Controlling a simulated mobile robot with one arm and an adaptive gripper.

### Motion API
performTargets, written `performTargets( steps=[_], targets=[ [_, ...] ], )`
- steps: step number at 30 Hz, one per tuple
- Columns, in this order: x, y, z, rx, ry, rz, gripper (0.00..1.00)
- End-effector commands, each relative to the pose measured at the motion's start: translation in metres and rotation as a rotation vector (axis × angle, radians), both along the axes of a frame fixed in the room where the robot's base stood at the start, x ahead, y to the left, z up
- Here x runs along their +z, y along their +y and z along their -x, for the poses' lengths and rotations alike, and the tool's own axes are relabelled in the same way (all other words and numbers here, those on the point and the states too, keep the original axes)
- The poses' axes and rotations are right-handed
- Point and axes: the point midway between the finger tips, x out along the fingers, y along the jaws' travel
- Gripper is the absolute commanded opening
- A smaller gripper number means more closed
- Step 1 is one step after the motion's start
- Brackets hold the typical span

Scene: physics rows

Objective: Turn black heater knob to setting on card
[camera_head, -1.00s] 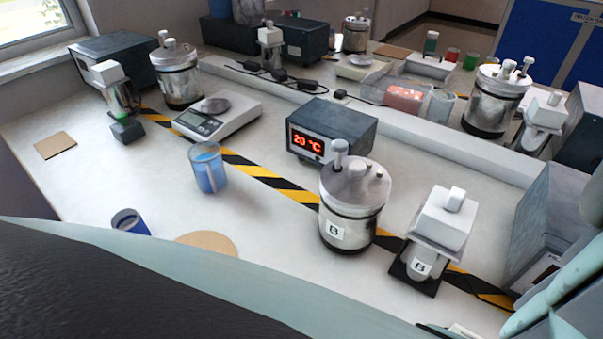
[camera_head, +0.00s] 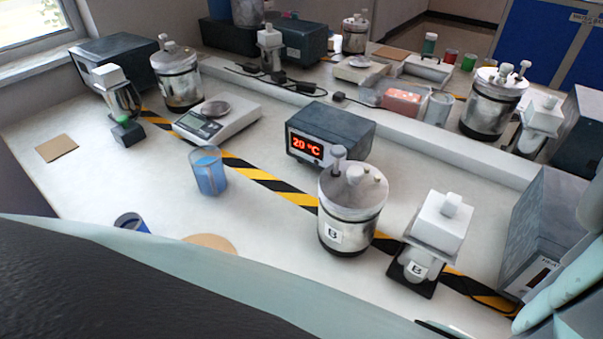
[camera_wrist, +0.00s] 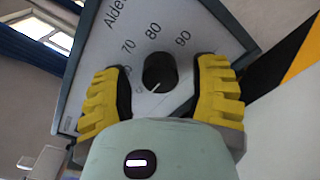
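The black heater knob (camera_wrist: 160,72) shows in the wrist view on a pale panel printed with 70, 80 and 90. A short white mark is on its lower part, on the side away from the 80. My gripper (camera_wrist: 161,78) has its yellow fingers spread on either side of the knob, with gaps visible between them and it. Part of the scale is hidden behind the left finger. In the head view, a grey box (camera_head: 548,225) stands at the right beside my arm; its front is mostly hidden. I cannot make out a setting card.
A metal vessel marked B (camera_head: 350,215) and a white-topped device marked B (camera_head: 435,230) stand left of the grey box. A display unit (camera_head: 330,132) reads 20 °C. A blue beaker (camera_head: 208,172) and a scale (camera_head: 218,122) stand farther left. Striped tape crosses the bench.

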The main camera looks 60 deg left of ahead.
Motion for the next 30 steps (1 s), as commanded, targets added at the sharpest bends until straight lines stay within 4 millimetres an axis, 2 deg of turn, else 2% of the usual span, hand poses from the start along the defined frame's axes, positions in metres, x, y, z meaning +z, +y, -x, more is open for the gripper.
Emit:
performTargets(
  steps=[2, 17, 30],
  targets=[
    [0.0001, 0.0007, -0.0004, 0.002, -0.001, 0.000, 0.50],
    [0.0004, 0.0000, -0.0001, 0.000, -0.001, 0.000, 0.00],
    [-0.0024, 0.0000, 0.0004, 0.000, 0.008, -0.024, 0.00]
  ],
)
